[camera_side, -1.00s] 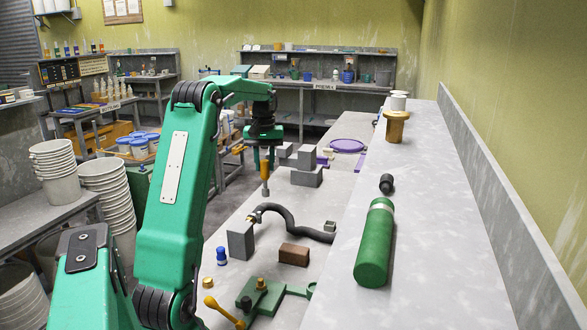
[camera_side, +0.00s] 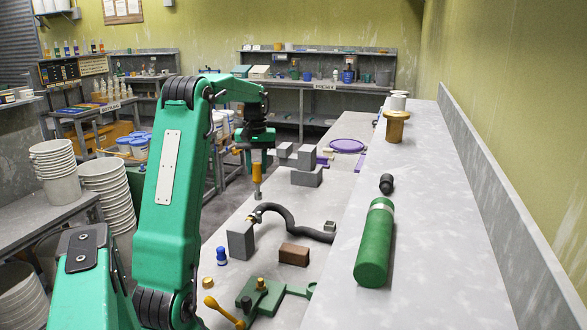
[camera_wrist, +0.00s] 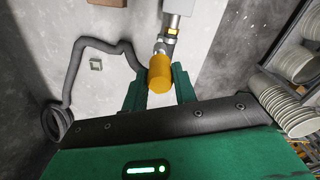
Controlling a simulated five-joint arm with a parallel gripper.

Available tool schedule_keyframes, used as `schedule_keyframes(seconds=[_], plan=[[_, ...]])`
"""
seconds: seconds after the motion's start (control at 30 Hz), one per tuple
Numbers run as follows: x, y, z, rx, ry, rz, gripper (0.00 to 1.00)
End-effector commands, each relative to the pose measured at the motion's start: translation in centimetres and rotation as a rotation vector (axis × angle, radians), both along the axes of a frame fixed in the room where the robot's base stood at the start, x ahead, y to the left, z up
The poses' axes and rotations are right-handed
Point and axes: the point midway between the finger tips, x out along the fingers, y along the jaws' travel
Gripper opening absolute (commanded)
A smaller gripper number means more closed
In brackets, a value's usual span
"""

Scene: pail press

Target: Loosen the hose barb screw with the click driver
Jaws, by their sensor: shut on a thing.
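My gripper (camera_side: 257,160) is shut on the click driver (camera_side: 257,174), which has an orange handle and a grey lower end. The driver hangs upright, tip down, above the hose barb (camera_side: 254,216) on the grey block (camera_side: 240,241). In the wrist view the orange handle (camera_wrist: 160,80) sits between my green fingers, and the brass and metal fitting (camera_wrist: 172,34) shows just beyond it. A dark hose (camera_side: 290,220) runs from the barb to the right. I cannot make out the screw, or whether the driver's tip touches the fitting.
A brown block (camera_side: 294,254), a blue fitting (camera_side: 221,255) and a green fixture (camera_side: 262,297) with a yellow-handled part stand nearby on the bench. Grey blocks (camera_side: 307,175) stand behind the driver. A green cylinder (camera_side: 373,248) lies on the raised ledge to the right.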

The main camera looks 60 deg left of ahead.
Motion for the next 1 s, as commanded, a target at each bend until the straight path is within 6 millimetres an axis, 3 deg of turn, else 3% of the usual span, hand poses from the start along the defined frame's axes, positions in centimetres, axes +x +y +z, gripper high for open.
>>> schedule_keyframes(seconds=[0.5,1.0], plan=[[0.0,0.0,-3.2,0.0,0.0,0.0,0.05],[0.0,0.0,-3.5,0.001,0.0,0.0,0.05]])
